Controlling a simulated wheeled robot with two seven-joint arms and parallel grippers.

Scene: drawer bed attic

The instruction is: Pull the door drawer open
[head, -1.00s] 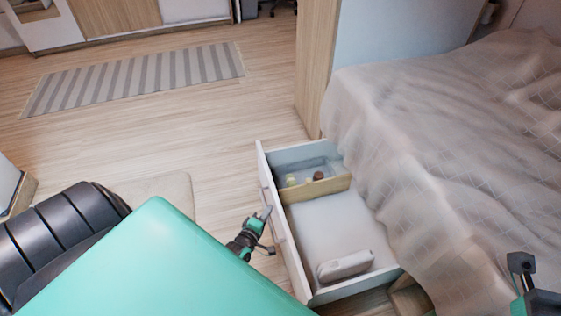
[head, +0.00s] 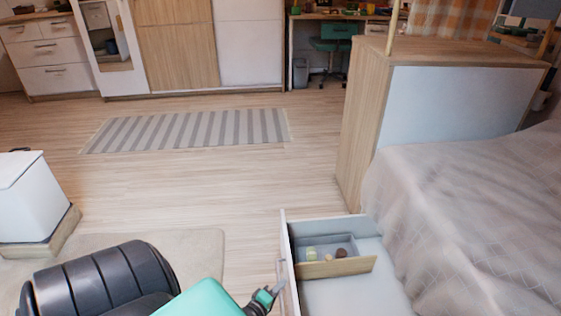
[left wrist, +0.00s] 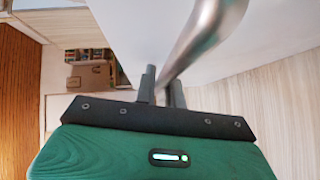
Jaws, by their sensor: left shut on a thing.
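The white drawer (head: 285,240) stands pulled out from under the bed, its inside plainly visible. Its front has a long bar handle (head: 282,276) on the outer side. My left gripper (head: 272,291) is at this handle, low in the head view, and is shut on it. In the left wrist view the metal handle (left wrist: 204,32) runs between the gripper's fingers (left wrist: 161,90), in front of the white drawer face. My right gripper is out of view. The near end of the drawer is cut off by the picture's bottom edge.
The drawer holds a wooden divider (head: 335,267) with small round items behind it. The bed (head: 470,220) fills the right side, with a wooden cabinet (head: 365,130) at its end. A white box-like unit (head: 30,198) stands left. Open floor (head: 240,185) lies beyond the drawer.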

